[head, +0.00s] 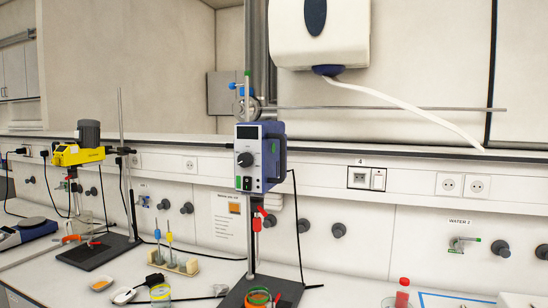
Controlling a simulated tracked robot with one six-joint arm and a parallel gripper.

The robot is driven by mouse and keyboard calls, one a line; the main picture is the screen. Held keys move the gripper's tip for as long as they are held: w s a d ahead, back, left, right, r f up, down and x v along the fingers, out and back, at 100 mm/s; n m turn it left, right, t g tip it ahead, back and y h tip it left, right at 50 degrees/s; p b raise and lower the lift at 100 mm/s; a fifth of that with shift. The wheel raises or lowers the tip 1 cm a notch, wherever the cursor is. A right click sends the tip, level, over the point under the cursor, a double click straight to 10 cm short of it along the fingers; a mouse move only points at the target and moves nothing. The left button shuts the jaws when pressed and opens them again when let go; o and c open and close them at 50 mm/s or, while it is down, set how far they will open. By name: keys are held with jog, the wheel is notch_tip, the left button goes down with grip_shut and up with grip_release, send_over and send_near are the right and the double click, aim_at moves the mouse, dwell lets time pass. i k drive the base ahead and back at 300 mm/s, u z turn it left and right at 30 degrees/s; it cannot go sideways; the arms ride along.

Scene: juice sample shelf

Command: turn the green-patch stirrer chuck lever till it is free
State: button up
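The overhead stirrer (260,157) is a blue and grey box with a dark display and a black knob, clamped to an upright rod at the centre of the head view. A small green patch (247,183) shows low on its front. Below it hangs a red chuck (256,223) with a red lever (262,211) tilted at its top. A green-rimmed vessel with orange content (258,298) stands underneath, cut by the lower edge. I cannot tell whether the chuck is tight or loose. My gripper is not in view.
A yellow stirrer (77,153) on its own stand is at the left. A red-capped bottle (403,291) is at the right. A black cable hangs right of the central stand.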

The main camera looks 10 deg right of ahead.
aim_at(256, 204)
jog(key=z, duration=0.35)
jog(key=k, duration=0.9)
jog(key=z, duration=0.6)
jog(key=k, duration=0.45)
jog(key=u, duration=0.35)
jog(key=i, duration=0.75)
jog(key=u, duration=1.2)
jog(key=i, duration=1)
jog(key=u, duration=0.5)
